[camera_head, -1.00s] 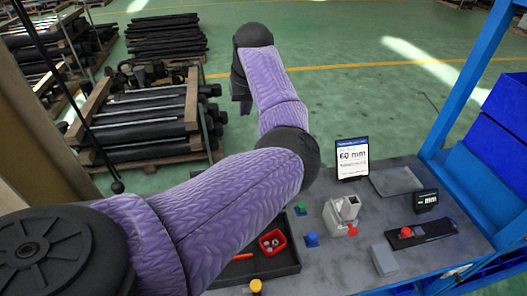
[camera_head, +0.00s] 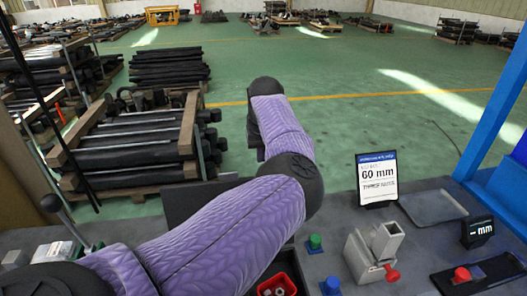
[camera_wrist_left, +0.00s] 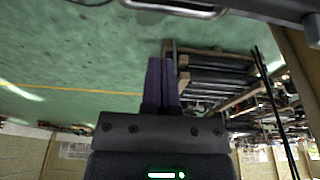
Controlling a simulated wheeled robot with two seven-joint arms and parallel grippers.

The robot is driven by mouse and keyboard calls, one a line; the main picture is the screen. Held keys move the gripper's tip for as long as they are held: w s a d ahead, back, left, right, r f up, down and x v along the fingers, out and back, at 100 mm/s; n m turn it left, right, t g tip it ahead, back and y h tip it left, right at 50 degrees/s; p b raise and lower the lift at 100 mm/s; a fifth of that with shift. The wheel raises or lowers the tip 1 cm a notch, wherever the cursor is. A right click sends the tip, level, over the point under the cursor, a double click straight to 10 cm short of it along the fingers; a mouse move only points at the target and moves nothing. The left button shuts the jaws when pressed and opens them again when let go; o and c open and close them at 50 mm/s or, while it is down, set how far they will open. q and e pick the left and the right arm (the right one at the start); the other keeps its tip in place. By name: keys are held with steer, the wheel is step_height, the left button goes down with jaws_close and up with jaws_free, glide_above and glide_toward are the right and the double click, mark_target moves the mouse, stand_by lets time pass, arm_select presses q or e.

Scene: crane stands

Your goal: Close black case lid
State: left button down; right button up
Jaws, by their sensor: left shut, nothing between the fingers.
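The black case (camera_head: 302,250) is mostly hidden behind my left arm; only its right part shows at the bottom middle of the head view. A dark upright panel (camera_head: 188,200) behind the arm looks like its raised lid. My left gripper (camera_head: 256,150) is beyond the table side of the arm, high and in front of the green floor, apart from the panel. In the left wrist view its two purple fingers (camera_wrist_left: 160,75) are together, with nothing between them. My right gripper is not in view.
A red bin (camera_head: 277,286) sits in the case. Green (camera_head: 314,243) and blue (camera_head: 331,286) pieces, a grey block with a red knob (camera_head: 372,252), a 60 mm sign (camera_head: 378,181) and a small display (camera_head: 478,232) stand to the right. A lever (camera_head: 62,215) stands at left.

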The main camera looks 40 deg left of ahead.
arm_select(q)
steer(key=s+d+f, duration=0.1)
steer(key=d+f, duration=0.1)
steer(key=shift+s+f, duration=0.35)
steer(key=shift+f, duration=0.05)
steer(key=shift+a+p, duration=0.1)
steer(key=shift+p, duration=0.2)
